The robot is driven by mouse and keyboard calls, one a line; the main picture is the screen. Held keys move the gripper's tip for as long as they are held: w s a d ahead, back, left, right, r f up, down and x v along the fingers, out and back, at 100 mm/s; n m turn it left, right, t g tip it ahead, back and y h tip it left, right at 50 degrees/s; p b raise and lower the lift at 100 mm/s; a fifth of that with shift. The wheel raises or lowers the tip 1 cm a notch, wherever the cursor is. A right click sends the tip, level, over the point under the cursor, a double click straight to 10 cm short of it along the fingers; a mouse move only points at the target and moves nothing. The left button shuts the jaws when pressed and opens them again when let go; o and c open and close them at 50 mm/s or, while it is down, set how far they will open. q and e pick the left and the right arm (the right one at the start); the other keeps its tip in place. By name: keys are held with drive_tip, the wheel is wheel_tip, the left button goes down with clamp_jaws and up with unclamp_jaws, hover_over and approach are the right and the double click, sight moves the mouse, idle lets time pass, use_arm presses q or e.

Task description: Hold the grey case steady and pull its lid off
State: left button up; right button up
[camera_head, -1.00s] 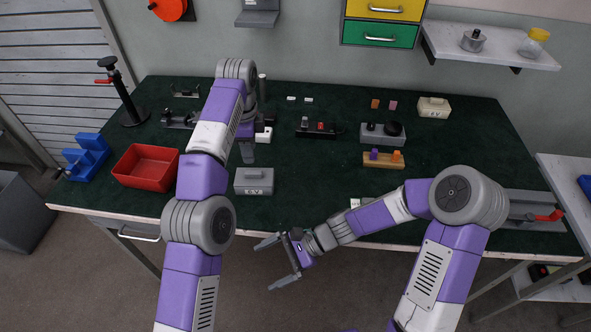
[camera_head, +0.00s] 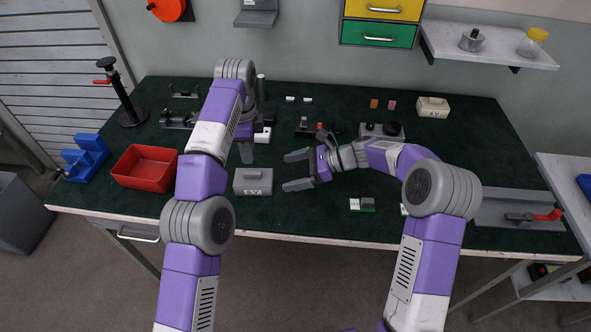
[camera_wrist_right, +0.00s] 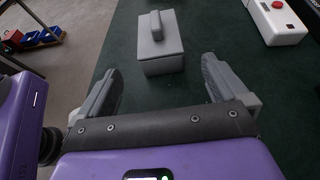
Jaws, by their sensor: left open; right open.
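The grey case (camera_head: 253,188) stands on the dark green bench top near its front edge, left of centre. Its lid (camera_head: 253,175) is on and carries a raised grey handle; the handle (camera_wrist_right: 156,25) also shows in the right wrist view. My right gripper (camera_head: 285,171) is open and empty, just right of the case, its fingers pointing left towards it. In the right wrist view the case (camera_wrist_right: 160,66) lies ahead, between and beyond the open fingers, apart from them. My left gripper (camera_head: 246,153) is open, just behind the case, partly hidden by its own arm.
A red tray (camera_head: 146,184) and a blue stepped block (camera_head: 86,157) stand to the left. A small white-and-green piece (camera_head: 361,205) lies to the right near the front edge.

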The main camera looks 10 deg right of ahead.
sight(271, 178)
drive_tip(key=x, duration=0.7)
drive_tip(key=shift+c, duration=0.7)
idle(0.4)
drive_tip(key=c, duration=0.9)
use_arm(q)
drive_tip(key=shift+r, duration=0.15)
use_arm(e)
drive_tip(key=shift+f, duration=0.4)
idle(0.4)
